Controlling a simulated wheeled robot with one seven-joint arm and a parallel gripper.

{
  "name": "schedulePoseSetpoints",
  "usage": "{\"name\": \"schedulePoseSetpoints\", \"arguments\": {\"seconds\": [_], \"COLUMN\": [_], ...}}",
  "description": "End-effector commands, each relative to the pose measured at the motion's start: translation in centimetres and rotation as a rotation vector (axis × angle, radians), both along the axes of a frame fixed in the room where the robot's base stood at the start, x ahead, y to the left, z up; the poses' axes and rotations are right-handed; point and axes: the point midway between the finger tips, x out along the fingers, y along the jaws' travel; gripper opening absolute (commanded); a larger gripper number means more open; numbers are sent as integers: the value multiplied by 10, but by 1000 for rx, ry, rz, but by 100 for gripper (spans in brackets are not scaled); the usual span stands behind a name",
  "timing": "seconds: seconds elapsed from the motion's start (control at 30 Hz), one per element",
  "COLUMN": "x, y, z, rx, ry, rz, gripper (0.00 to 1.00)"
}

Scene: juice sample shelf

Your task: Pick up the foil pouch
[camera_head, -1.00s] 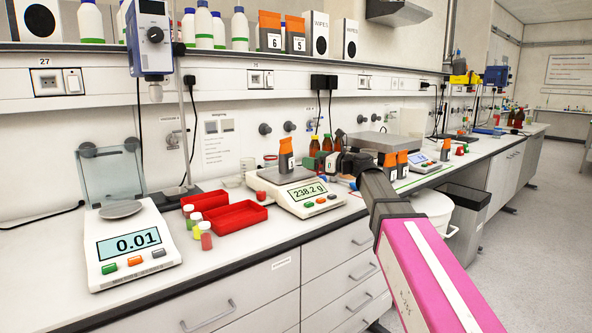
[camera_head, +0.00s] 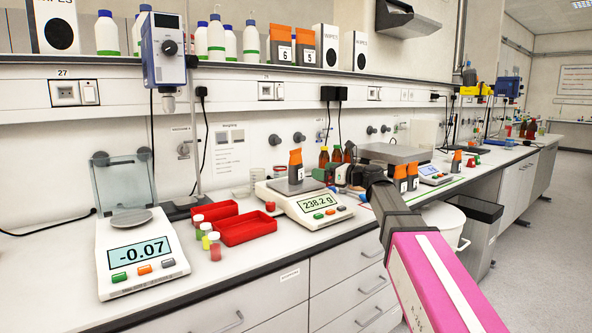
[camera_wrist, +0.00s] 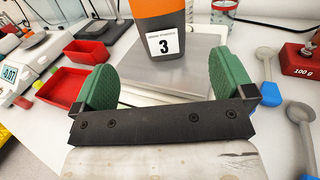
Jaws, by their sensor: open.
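A foil pouch (camera_head: 296,172) with an orange top, dark body and white label stands upright on the pan of the middle scale (camera_head: 309,206), which reads 238.2 g. In the wrist view the pouch (camera_wrist: 168,32) shows its number 3, just beyond my green fingers. My gripper (camera_wrist: 165,76) is open, with the fingers spread wide and nothing between them. The pouch lies ahead of the gap, not touching as far as I can see. In the head view my gripper (camera_head: 326,175) is just right of the pouch, partly hidden by my arm.
Red trays (camera_head: 248,228) and small capped vials (camera_head: 215,246) lie left of the scale, beside another balance (camera_head: 140,258). Similar pouches stand on the shelf (camera_head: 281,44) and right of my arm (camera_head: 413,177). Brown bottles (camera_head: 336,154) stand behind. A red 100 g block (camera_wrist: 301,64) is at right.

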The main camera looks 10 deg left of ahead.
Motion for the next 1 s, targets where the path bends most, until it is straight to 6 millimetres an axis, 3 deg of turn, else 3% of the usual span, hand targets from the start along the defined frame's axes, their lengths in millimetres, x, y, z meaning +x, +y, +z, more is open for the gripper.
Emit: {"name": "schedulePoseSetpoints", "arguments": {"seconds": [0.77,1.0], "x": [8,15], "y": [11,31], "z": [-6,-6], "rx": [0,0], "ry": [0,0], "rz": [0,2], "gripper": [100,100]}}
